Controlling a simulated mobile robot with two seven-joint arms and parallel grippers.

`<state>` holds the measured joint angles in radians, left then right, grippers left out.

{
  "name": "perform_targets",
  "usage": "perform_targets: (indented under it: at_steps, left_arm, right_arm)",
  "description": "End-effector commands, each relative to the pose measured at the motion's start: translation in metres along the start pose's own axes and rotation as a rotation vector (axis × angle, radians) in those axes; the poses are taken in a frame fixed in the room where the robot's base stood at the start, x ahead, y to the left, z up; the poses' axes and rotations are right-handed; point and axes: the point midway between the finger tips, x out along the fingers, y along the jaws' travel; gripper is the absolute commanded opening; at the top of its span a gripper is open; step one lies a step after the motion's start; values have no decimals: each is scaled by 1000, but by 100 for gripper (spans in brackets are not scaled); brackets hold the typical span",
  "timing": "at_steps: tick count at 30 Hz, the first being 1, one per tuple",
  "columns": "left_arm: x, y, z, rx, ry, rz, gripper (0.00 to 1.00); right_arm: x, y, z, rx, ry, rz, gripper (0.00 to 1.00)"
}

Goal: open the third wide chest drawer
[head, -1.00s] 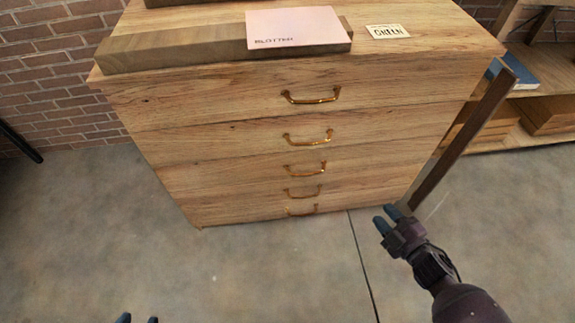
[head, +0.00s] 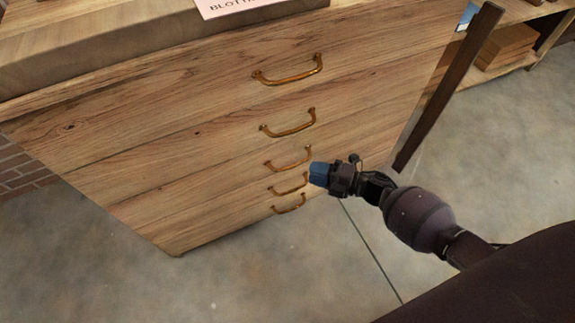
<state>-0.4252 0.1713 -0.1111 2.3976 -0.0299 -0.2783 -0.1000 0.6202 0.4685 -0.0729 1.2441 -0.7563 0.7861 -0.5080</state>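The wooden chest has a column of drawers with brass bow handles, and all of them look shut. The third drawer (head: 212,184), counted from the top, has its handle (head: 290,164) near the middle of its front. My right gripper (head: 316,174), with blue fingertips, is just right of the third and fourth handles in the picture, pointing left. It appears apart from the handle, though its depth gap is hard to judge. The fingers overlap in this view, so I cannot tell how wide they are. My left gripper is out of view.
The second handle (head: 288,124) is above and the fourth handle (head: 290,185) close below. A dark upright post (head: 447,85) stands at the chest's right side, with a wooden shelf (head: 515,68) behind. The concrete floor (head: 250,285) in front is clear.

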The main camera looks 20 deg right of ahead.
Motion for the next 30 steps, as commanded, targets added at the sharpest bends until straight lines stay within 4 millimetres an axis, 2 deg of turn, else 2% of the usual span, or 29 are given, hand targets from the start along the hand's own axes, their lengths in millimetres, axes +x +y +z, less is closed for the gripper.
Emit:
perform_targets:
  at_steps: [6,13,18,27,30]
  left_arm:
    - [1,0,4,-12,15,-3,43]
    - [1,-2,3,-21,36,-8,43]
    - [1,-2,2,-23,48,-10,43]
    - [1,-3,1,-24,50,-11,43]
    - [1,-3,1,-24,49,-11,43]
  right_arm:
    - [39,-4,-1,6,0,-2,37]
    - [68,-3,-1,6,-1,-2,37]
    - [77,-2,-1,5,-1,-1,37]
    - [78,-1,-1,4,-1,-1,37]
    - [78,-1,-1,4,-1,-1,22]
